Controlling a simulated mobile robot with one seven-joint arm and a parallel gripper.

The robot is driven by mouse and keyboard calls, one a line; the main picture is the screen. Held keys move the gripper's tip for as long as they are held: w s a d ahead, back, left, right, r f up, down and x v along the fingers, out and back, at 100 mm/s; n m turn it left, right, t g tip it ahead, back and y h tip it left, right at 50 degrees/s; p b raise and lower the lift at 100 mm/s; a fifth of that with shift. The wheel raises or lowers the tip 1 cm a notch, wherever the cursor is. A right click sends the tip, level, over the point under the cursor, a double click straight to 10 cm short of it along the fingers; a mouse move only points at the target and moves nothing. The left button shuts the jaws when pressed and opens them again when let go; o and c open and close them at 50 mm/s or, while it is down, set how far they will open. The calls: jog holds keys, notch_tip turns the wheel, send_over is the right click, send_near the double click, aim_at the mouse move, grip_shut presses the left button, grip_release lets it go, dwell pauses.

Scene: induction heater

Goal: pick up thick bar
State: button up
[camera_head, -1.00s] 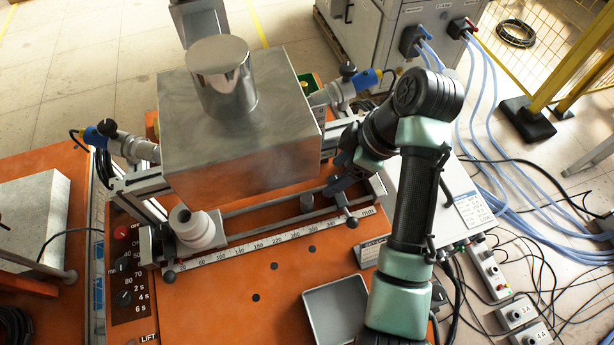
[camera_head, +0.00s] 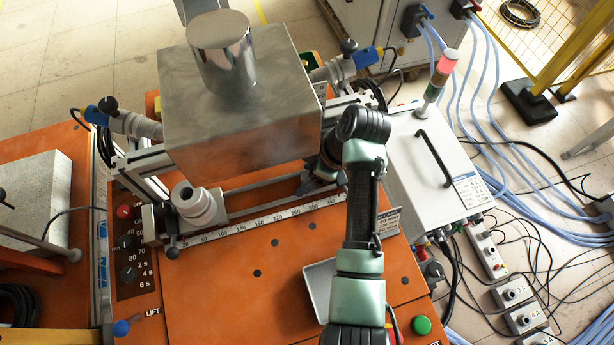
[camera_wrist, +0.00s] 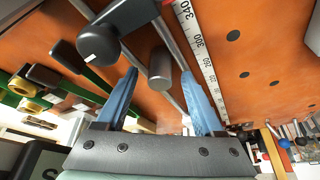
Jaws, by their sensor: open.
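In the wrist view, my gripper (camera_wrist: 163,98) is open, with its two blue fingers apart. A short grey metal cylinder (camera_wrist: 160,68) shows just beyond the fingertips, between them in the picture, beside the metal rails. I cannot tell whether this cylinder is the thick bar. No contact between it and the fingers is visible. In the head view, my gripper (camera_head: 318,182) is low at the front right of the big metal block (camera_head: 240,110), partly hidden by my arm. The cylinder is not clearly visible there.
A white ruler (camera_head: 250,219) runs along the orange table (camera_head: 215,285). A black knob (camera_wrist: 98,45) is close to the left finger in the wrist view. A white coil fitting (camera_head: 197,204) stands at left. A grey tray (camera_head: 318,285) lies in front, partly behind my arm.

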jog(key=shift+f, duration=0.1)
jog(key=shift+c, duration=0.2)
grip_shut()
dwell(0.5)
